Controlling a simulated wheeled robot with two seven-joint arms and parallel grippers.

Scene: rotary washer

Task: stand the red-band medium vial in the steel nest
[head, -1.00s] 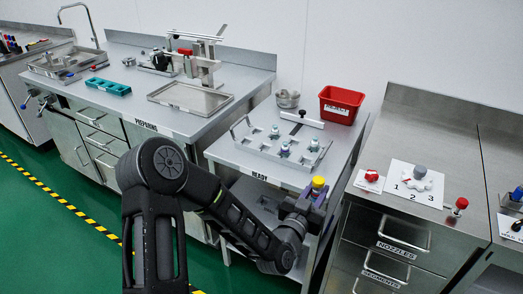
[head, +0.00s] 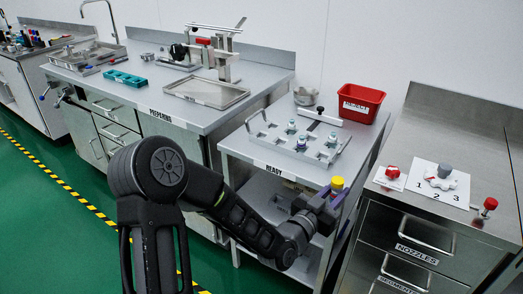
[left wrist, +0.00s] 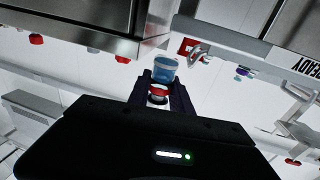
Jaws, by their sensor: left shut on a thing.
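My left gripper (head: 326,203) is shut on a vial and holds it in front of the READY table. A yellow top (head: 337,183) sticks up above the fingers in the head view. In the left wrist view the vial (left wrist: 164,70) shows a clear bluish body and a red band (left wrist: 159,91) between the fingertips (left wrist: 160,95). The fingers hide part of it. A steel rack (head: 262,139) with several small vials stands on the READY table. I cannot tell which piece is the steel nest. My right gripper is not in view.
A red REJECT bin (head: 361,103) and a steel cup (head: 305,97) stand at the back of the READY table (head: 240,149). A numbered dial plate (head: 437,184) and red knobs sit on the right cabinet. The PREPARING bench holds a steel tray (head: 206,94) and a teal block (head: 125,79).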

